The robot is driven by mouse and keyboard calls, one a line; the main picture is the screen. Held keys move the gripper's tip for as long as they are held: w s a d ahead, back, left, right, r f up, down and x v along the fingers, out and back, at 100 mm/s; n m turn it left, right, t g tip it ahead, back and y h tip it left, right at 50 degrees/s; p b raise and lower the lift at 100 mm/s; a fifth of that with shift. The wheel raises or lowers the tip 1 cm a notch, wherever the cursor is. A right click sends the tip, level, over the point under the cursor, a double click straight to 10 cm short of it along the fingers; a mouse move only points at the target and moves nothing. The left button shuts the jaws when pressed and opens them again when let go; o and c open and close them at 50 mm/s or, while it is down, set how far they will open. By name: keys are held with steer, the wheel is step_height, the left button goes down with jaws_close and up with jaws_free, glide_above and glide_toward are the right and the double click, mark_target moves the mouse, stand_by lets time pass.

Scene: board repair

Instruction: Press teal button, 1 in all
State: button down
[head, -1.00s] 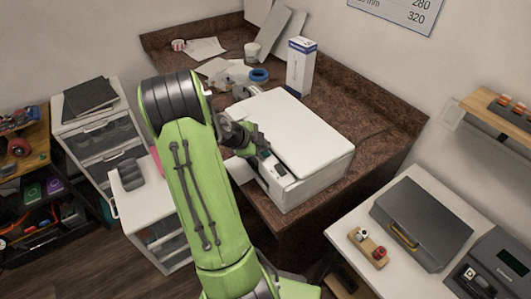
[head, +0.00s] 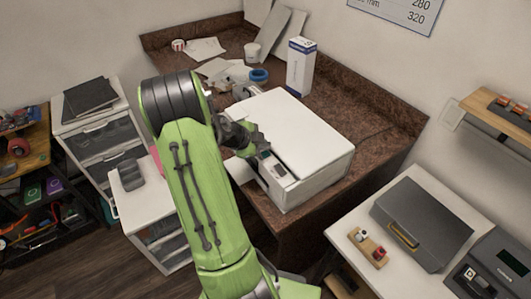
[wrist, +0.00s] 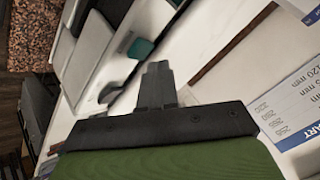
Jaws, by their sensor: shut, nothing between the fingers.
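The teal button (wrist: 140,48) shows in the wrist view as a small rounded block on the white machine, just above and left of my fingertips. My gripper (wrist: 157,72) is shut and empty, with its fingers together. A visible gap separates the fingertips from the button in that picture; I cannot tell their height above the panel. In the head view the white machine (head: 290,125) sits on the brown counter, and my gripper (head: 261,147) is over its front control panel (head: 279,172). The button is not clearly visible there, near my fingers.
A tall white and blue box (head: 300,66) stands on the counter behind the machine. A blue tape roll (head: 259,75) and papers lie at the back. A grey case (head: 422,222) rests on the white table at right. White drawers stand at left.

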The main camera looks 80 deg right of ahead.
steer(key=shift+f+b, duration=0.2)
steer(key=shift+b, duration=0.1)
steer(key=shift+f+b, duration=0.3)
steer(key=shift+b, duration=0.35)
